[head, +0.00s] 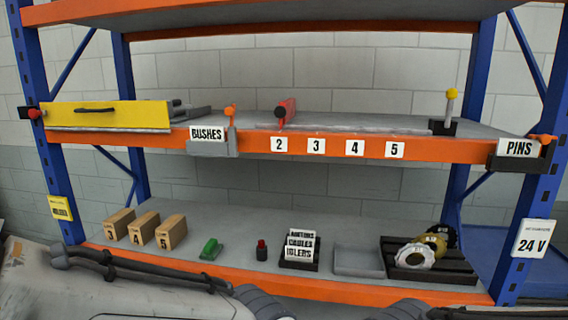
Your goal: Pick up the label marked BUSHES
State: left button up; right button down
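The label marked BUSHES (207,133) is a white plate with black lettering. It stands upright, facing me, at the front edge of the upper shelf, left of centre. It sits in or against a grey holder (218,149) on the orange beam. An orange-topped part (230,112) rises at the holder's right end. The label's lower edge meets the holder, and I cannot tell how deep it sits. I cannot make out either of my grippers in the head view.
A yellow panel (108,115) lies left of the label. A PINS label (518,148) stands in a dark holder far right. Numbered plates mark the orange beam (330,146). The lower shelf (225,222) holds numbered boxes (143,229) and a label stack (300,246). Dark bars (140,270) cross the lower left foreground.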

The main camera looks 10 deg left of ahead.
aim_at(212, 133)
jog(key=k, duration=0.6)
jog(key=u, duration=0.1)
jog(key=i, duration=0.5)
jog(key=u, duration=0.8)
jog(key=i, duration=0.8)
jog(key=u, duration=0.7)
